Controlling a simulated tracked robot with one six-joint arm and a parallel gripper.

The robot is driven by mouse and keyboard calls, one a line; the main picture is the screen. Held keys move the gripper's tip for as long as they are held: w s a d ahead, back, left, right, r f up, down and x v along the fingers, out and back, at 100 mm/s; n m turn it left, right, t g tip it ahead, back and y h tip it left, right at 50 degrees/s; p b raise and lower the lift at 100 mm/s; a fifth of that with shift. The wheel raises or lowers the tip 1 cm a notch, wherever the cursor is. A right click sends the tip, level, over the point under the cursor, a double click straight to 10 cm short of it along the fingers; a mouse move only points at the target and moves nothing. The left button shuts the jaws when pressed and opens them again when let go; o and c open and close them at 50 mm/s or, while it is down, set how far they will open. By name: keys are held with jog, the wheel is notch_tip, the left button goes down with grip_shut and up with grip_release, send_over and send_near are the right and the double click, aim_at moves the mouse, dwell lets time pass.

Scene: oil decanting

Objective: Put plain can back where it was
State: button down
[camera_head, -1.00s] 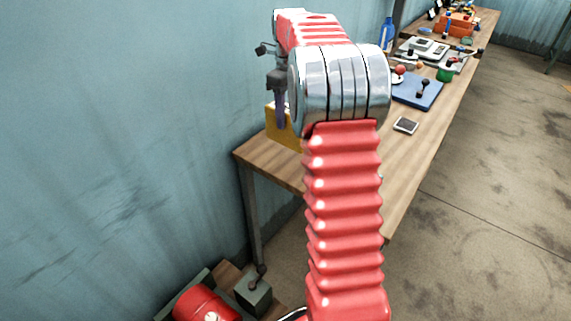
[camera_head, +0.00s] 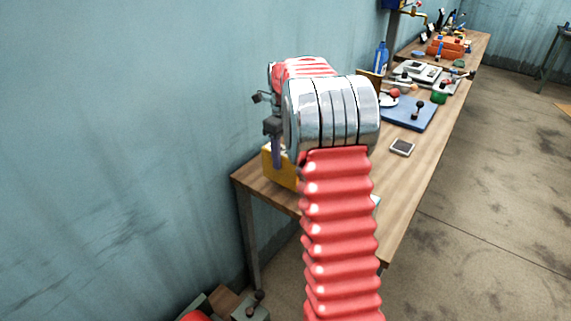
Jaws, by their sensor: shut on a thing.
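My gripper (camera_head: 277,153) shows only in part at the left end of my red arm, pointing down. Its dark finger hangs in front of a yellow panel or box (camera_head: 270,168) at the near left end of the wooden bench (camera_head: 405,185). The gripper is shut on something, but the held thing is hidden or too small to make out. I cannot pick out the plain can anywhere in this view. My arm covers part of the bench's near end.
A small grey device (camera_head: 402,147) lies on the bench. Beyond it are a blue mat (camera_head: 396,113), a blue bottle (camera_head: 381,58) and an orange-red tray (camera_head: 446,48). The wall (camera_head: 120,130) is close on the left. The floor (camera_head: 480,230) at right is clear.

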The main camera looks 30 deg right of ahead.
jog(key=shift+f, duration=1.8)
jog(key=c, duration=0.9)
grip_release()
jog(key=shift+f, duration=0.1)
notch_tip(320, 180, up, 12)
jog(key=shift+f, duration=0.1)
jog(key=shift+r, duration=0.2)
